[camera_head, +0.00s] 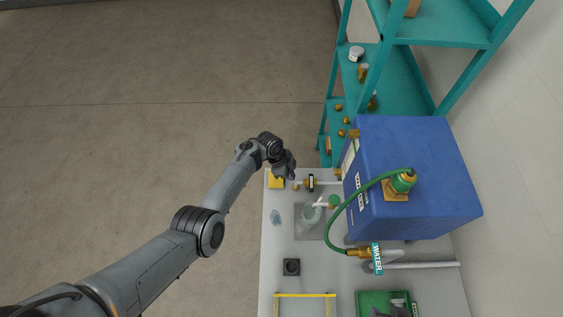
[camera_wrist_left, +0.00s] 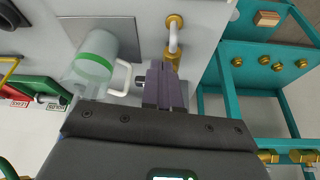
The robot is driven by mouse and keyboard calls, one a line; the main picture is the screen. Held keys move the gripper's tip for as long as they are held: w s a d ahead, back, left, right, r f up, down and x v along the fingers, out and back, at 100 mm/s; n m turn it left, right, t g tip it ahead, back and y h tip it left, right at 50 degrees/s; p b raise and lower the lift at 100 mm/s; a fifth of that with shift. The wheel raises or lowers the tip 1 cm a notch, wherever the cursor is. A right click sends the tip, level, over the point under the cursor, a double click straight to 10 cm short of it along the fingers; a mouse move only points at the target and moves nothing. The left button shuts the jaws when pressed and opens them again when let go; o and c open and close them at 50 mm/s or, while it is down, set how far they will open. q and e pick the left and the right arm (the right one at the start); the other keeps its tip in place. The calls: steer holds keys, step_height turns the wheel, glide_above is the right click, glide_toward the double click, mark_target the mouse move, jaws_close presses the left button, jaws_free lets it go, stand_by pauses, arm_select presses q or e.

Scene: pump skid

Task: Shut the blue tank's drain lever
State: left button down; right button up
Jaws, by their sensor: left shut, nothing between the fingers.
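The blue tank (camera_head: 405,165) stands at the right of the white bench. A pale drain pipe (camera_head: 328,183) runs left from its lower side to a brass valve (camera_head: 309,184) with a small dark-and-white part on it, likely the lever. In the wrist view the brass valve (camera_wrist_left: 172,56) and pipe (camera_wrist_left: 173,36) lie just beyond my fingers. My left gripper (camera_head: 290,172) is at the valve's outer end; its fingers (camera_wrist_left: 165,88) are shut and empty. They hide part of the valve, so I cannot tell the lever's angle or whether they touch it.
A jug with a green band (camera_wrist_left: 97,50) stands close beside my fingers. A yellow block (camera_head: 276,180) is beside the gripper. A green hose (camera_head: 333,222) loops off the tank. A teal shelf (camera_head: 405,85) with brass fittings stands behind. A green tray (camera_head: 366,304) lies at the front.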

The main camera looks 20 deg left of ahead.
arm_select(q)
steer(key=p+v, duration=0.1)
steer(key=v, duration=0.6)
steer(key=shift+s+d+r+p, duration=0.15)
steer(key=shift+d+r+p, duration=0.05)
steer(key=shift+r+p, duration=0.1)
arm_select(e)
steer(key=shift+w+d+r, duration=0.1)
steer(key=shift+d+r, duration=0.05)
steer(key=shift+r, duration=0.5)
steer(key=shift+d+r, duration=0.15)
steer(key=shift+r, duration=0.45)
